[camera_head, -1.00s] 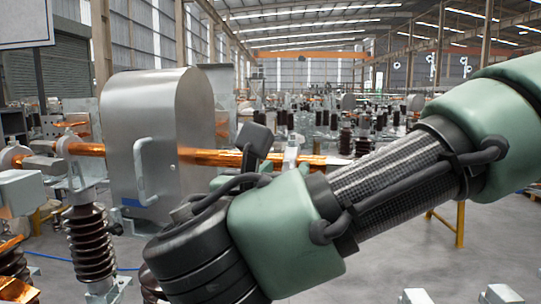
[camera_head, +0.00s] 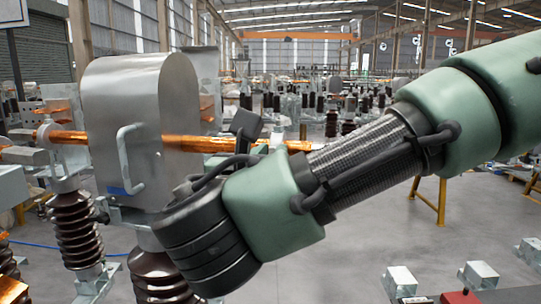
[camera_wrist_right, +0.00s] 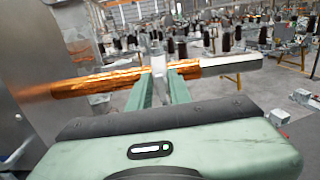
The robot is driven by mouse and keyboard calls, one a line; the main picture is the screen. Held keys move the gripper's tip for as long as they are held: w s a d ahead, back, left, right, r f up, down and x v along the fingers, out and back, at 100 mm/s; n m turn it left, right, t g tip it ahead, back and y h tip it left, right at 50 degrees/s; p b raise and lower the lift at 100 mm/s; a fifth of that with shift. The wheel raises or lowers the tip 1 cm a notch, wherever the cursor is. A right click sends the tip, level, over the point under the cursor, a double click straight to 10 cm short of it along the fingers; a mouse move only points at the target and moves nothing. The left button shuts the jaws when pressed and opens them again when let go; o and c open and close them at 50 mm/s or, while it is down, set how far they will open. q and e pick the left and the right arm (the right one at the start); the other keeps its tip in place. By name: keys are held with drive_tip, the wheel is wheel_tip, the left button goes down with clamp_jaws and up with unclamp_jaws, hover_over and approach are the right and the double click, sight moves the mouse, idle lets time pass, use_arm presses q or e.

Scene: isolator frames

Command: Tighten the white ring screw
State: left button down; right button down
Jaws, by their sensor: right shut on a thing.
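The white ring screw (camera_wrist_right: 158,62) stands on the copper-coloured rod (camera_wrist_right: 100,82) in the right wrist view. My right gripper (camera_wrist_right: 158,76) has its two green fingers on either side of the ring screw and is shut on it. The rod's right part (camera_wrist_right: 232,65) is pale grey. In the head view the rod (camera_head: 190,143) runs rightward from a metal housing (camera_head: 110,100). My right arm hides most of my right gripper there, and the ring screw is hard to make out. My left gripper is not in view.
The housing has a handle (camera_head: 127,160) on its front. Brown ribbed insulators (camera_head: 78,232) stand below and left of it. A red block (camera_head: 460,297) and grey blocks (camera_head: 400,280) are at the lower right. Grey floor (camera_head: 350,235) is open beyond my arm.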

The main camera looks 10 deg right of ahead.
drive_tip(key=shift+s+d+f+m+b, duration=0.1)
drive_tip(key=shift+d+f+m+b, duration=0.1)
drive_tip(key=shift+m+b, duration=3.2)
drive_tip(key=shift+s+d+f+m+b, duration=0.15)
drive_tip(key=shift+m+b, duration=1.85)
drive_tip(key=shift+b, duration=2.85)
drive_tip(key=shift+w+d+f+m+b, duration=0.1)
drive_tip(key=shift+f+m+b, duration=0.15)
drive_tip(key=shift+m+b, duration=3.15)
drive_tip(key=shift+n+b, duration=0.6)
drive_tip(key=shift+b, duration=0.1)
drive_tip(key=c, duration=1.3)
unclamp_jaws()
drive_tip(key=shift+r, duration=0.1)
drive_tip(key=b+v, duration=0.5)
drive_tip(key=v, duration=0.3)
